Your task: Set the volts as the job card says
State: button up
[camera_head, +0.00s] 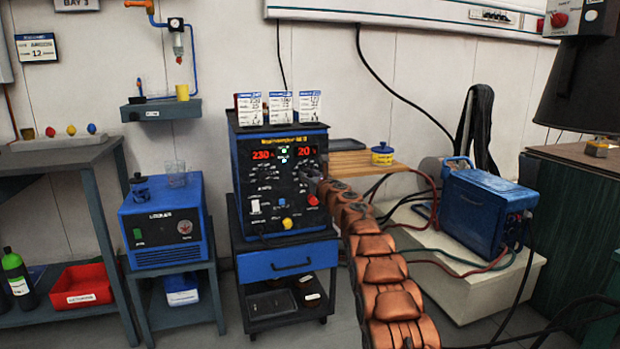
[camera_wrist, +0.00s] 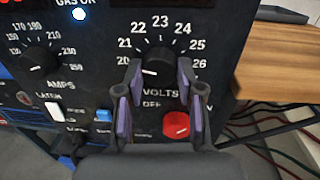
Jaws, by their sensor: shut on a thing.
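The blue and black welding machine (camera_head: 275,185) stands on a blue cart, with red displays reading 230 and 20. In the wrist view the black volts knob (camera_wrist: 158,62) sits inside a scale marked 20 to 26. Its white mark points left, near 20. My gripper (camera_wrist: 160,80) is shut on the volts knob, one finger on each side. In the head view my gripper (camera_head: 313,176) is at the panel's right side, partly hidden by my copper-coloured arm. Three job cards (camera_head: 279,107) stand on top of the machine; their print is too small to read surely.
The amps knob (camera_wrist: 40,58) is left of the volts knob, and a red knob (camera_wrist: 176,125) lies just below it, close to my right finger. A wooden shelf (camera_head: 355,163) juts out right of the machine. A blue cooler unit (camera_head: 163,227) stands left.

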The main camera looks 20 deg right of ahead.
jog(key=m, duration=0.4)
jog(key=shift+f+m+b, duration=0.2)
jog(key=shift+m+b, duration=0.1)
jog(key=shift+m, duration=0.1)
jog(key=m+h, duration=0.1)
jog(key=m, duration=0.2)
jog(key=shift+a+m+t, duration=0.1)
jog(key=shift+m+t, duration=0.3)
jog(key=m, duration=0.5)
jog(key=shift+a+h, duration=0.1)
jog(key=shift+h, duration=0.2)
jog(key=m, duration=0.3)
jog(key=m+h+p, duration=0.1)
jog(key=m, duration=0.2)
jog(key=m+p, duration=0.1)
jog(key=m, duration=0.3)
jog(key=shift+a+r, duration=0.15)
jog(key=shift+r, duration=0.2)
jog(key=m+h+p, duration=0.1)
jog(key=m+p, duration=0.3)
jog(key=m, duration=0.1)
jog(key=shift+m, duration=0.3)
jog(key=shift+f, duration=0.1)
